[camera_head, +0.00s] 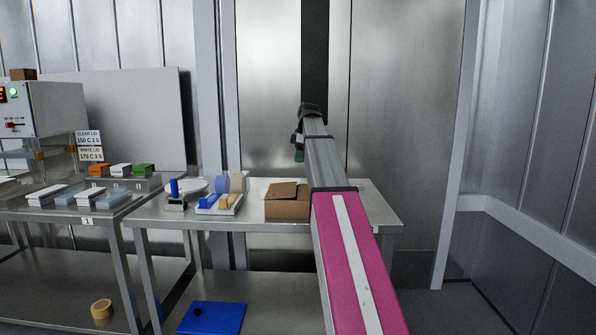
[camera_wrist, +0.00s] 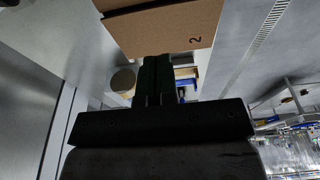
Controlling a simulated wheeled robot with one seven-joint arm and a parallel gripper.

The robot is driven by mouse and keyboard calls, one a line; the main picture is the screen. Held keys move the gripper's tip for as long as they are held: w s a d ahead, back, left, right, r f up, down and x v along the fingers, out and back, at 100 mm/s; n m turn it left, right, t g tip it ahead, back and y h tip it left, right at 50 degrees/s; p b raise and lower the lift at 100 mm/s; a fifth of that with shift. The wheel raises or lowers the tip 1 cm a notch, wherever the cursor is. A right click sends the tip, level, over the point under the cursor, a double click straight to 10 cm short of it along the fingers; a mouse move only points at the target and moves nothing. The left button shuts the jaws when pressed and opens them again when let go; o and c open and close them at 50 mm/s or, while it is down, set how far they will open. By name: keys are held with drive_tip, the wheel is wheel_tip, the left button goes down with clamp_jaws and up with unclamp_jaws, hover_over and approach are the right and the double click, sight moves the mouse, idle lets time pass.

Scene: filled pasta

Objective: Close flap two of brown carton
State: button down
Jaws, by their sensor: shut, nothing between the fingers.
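The brown carton (camera_head: 287,209) stands on the steel table, below my gripper in the head view. Brown flap pieces (camera_head: 284,190) show at its top; how far each one is folded cannot be told at this size. In the wrist view a brown cardboard panel marked "2" (camera_wrist: 165,30) fills the upper middle, just beyond my fingertips. My gripper (camera_wrist: 155,62) is shut and empty, its dark green fingers pointing toward that panel. In the head view my gripper (camera_head: 299,154) hangs above the carton. Whether the fingertips touch the panel cannot be told.
Left of the carton are a white tray (camera_head: 229,210) with blue and tan items and a blue-handled tool (camera_head: 176,194). The bare table top (camera_head: 368,205) lies right of the carton. A steel wall stands behind. A machine (camera_head: 45,112) and lid stacks are far left.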

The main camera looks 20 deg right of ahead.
sight(294, 189)
drive_tip(key=v, duration=0.5)
drive_tip(key=x, duration=1.4)
drive_tip(key=shift+s, duration=0.3)
drive_tip(key=shift+f, duration=0.65)
